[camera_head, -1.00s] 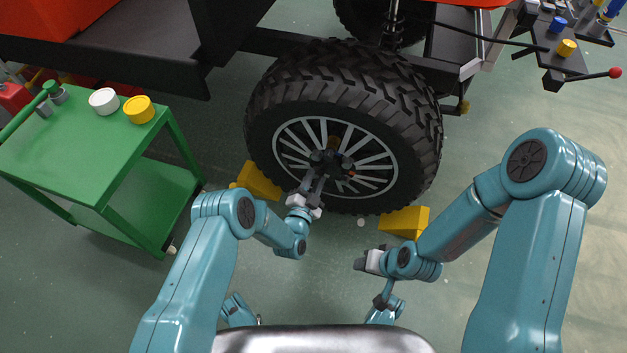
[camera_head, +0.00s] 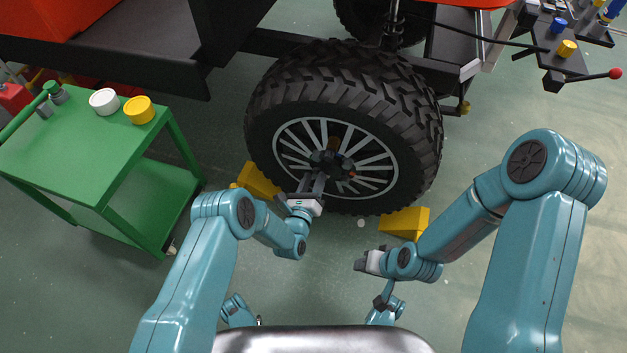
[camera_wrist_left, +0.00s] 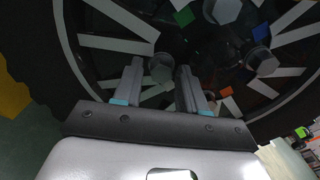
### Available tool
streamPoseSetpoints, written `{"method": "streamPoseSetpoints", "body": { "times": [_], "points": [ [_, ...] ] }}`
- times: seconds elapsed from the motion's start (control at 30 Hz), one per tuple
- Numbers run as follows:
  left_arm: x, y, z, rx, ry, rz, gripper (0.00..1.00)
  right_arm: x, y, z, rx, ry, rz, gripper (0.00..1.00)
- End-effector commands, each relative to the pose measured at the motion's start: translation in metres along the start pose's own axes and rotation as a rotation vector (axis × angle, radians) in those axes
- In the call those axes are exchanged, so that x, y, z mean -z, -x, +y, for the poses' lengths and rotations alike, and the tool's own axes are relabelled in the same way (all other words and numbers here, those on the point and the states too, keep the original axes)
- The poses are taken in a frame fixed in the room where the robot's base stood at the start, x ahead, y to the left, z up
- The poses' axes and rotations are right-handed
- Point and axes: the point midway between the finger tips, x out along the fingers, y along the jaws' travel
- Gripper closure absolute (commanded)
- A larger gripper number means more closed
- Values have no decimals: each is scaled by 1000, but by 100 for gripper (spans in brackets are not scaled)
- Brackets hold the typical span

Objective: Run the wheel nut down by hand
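The wheel (camera_head: 345,105) has a black tyre and a grey spoked rim, with dark nuts around its hub (camera_head: 330,162). My left gripper (camera_head: 312,182) is at the lower left of the hub, pointing into the rim. In the left wrist view, the two fingers of my left gripper (camera_wrist_left: 160,80) stand apart on either side of a dark wheel nut (camera_wrist_left: 161,68), with a thin gap beside it. Other large nuts (camera_wrist_left: 222,10) show above and to the right. My right gripper (camera_head: 366,262) is below the wheel, away from it; its finger opening is unclear.
Yellow chocks (camera_head: 404,222) sit either side of the tyre. A green cart (camera_head: 85,165) at left carries a white roll (camera_head: 103,101), a yellow roll (camera_head: 139,109) and a green-handled tool. Coloured marks show around the nuts. The floor before the wheel is mostly clear.

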Motion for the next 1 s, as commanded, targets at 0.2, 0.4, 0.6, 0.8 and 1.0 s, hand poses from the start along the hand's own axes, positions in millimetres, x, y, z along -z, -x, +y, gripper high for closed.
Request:
{"method": "streamPoseSetpoints", "body": {
  "times": [0.2, 0.4, 0.6, 0.8, 1.0],
  "points": [
    [0, 0, -4, 8, 0, 1, 55, 0, 0, 0, 0, 0, 0, 57],
    [1, -1, -5, 10, 0, 2, 55, 0, 0, 0, 0, 0, 0, 57],
    [1, -3, -6, 12, -1, 2, 55, 0, 0, 0, 0, 0, 0, 57],
    [1, -3, -6, 13, -1, 2, 93, 0, 0, 0, 0, 0, 0, 57],
    [1, -3, -7, 14, 0, 2, 56, 0, 0, 0, 0, 0, 0, 57]
  ]
}}
